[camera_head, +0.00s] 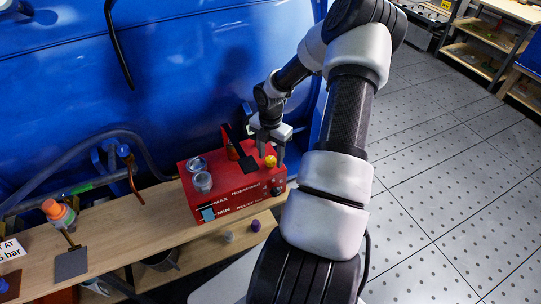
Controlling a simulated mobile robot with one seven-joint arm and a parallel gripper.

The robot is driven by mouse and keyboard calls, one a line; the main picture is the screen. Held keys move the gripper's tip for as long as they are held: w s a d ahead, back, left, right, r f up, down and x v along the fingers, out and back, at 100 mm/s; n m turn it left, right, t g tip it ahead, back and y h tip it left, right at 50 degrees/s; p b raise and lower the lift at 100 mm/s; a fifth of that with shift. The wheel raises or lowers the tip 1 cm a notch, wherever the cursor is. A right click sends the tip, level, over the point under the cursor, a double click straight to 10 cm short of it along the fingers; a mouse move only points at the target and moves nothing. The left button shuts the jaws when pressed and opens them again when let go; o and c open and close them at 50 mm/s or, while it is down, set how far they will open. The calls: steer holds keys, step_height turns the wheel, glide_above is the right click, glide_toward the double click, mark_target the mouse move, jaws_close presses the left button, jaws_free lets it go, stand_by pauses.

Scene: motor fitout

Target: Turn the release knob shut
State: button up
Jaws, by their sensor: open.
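A red box-shaped unit (235,195) with white lettering, including MAX and MIN, sits on the wooden bench. A small yellow knob (270,161) stands on its top near the right end. A dark round knob (276,191) is on its front face at the right. I cannot read which one is the release knob, nor how far either is turned. My gripper (271,152) points down over the right end of the unit. Its fingers are open, close above and around the yellow knob; contact cannot be made out.
A purple cap (256,225) and a pale cap (229,236) lie in front. The blue body (180,75) rises behind.

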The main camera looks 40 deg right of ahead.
steer(key=c, duration=1)
steer(key=shift+c, duration=0.2)
steer(key=shift+m, duration=0.5)
steer(key=m, duration=0.4)
steer(key=m+b, duration=0.2)
steer(key=m, duration=0.3)
steer(key=m+b, duration=0.2)
steer(key=m, duration=0.5)
steer(key=shift+f+m, duration=0.1)
steer(key=shift+m, duration=0.2)
steer(key=m+b, duration=0.2)
steer(key=m, duration=0.4)
steer(key=shift+b, duration=0.35)
steer(key=shift+m, duration=0.3)
